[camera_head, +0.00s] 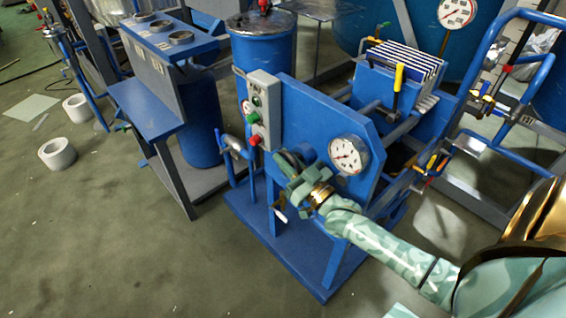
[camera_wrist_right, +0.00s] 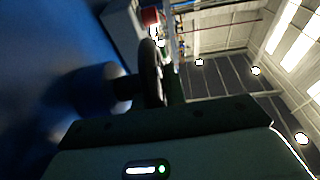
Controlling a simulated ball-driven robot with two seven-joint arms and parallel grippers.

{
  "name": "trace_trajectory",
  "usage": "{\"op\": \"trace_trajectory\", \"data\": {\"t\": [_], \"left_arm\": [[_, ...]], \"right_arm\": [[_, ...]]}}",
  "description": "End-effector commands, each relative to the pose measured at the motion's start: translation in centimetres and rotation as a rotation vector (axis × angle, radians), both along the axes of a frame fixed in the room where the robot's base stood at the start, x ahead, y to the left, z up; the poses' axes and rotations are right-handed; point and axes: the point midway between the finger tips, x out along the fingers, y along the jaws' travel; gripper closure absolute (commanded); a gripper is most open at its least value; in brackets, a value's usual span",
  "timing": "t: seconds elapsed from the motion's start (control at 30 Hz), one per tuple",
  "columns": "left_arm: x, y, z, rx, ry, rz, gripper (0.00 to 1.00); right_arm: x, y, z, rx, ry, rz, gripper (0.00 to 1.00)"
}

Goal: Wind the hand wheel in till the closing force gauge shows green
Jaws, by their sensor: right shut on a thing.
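The closing force gauge (camera_head: 348,155) is a round white dial on the blue end plate of the press. Its needle is too small to read against any colour band. The hand wheel (camera_head: 286,161) is on the same plate, left of the gauge, and largely hidden behind my right gripper. In the right wrist view the wheel (camera_wrist_right: 151,72) shows as a dark rim seen edge-on, beside a blurred shaft. My right gripper (camera_head: 294,176) is shut on the hand wheel; the grip itself is dark in the wrist view. My left gripper is not in view.
A grey control box (camera_head: 264,109) with a red button stands left of the wheel. Striped filter plates (camera_head: 412,72) sit behind the end plate. Blue pipes and valves (camera_head: 433,164) are at the right. The floor (camera_head: 130,250) at the front left is free.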

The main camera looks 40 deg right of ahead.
Motion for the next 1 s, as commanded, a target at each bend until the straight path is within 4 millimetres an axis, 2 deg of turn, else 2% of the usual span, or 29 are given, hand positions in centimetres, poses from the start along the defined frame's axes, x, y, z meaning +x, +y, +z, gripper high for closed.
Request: {"op": "trace_trajectory", "data": {"t": [0.23, 0.27, 0.33, 0.63, 0.73, 0.87, 1.0], "left_arm": [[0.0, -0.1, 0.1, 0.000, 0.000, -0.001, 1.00], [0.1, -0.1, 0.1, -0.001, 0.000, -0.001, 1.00], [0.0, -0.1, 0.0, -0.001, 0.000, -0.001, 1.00], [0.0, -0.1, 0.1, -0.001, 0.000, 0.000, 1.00], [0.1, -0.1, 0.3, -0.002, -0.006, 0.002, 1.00], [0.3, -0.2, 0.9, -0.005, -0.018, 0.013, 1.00], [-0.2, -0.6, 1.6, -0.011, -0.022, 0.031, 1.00]], "right_arm": [[0.0, 0.0, 0.0, 0.000, 0.000, 0.000, 1.00], [0.0, 0.0, 0.0, 0.000, 0.000, 0.000, 0.84], [0.0, 0.0, 0.0, 0.000, 0.000, 0.000, 0.65], [-0.2, 0.0, 0.0, 0.000, 0.001, 0.000, 0.65], [-0.9, -0.1, -0.2, -0.001, 0.003, 0.000, 0.65], [-3.4, -0.2, -0.6, -0.002, 0.004, 0.001, 0.65], [-7.1, -0.5, -1.5, 0.000, 0.004, 0.000, 0.65]]}}
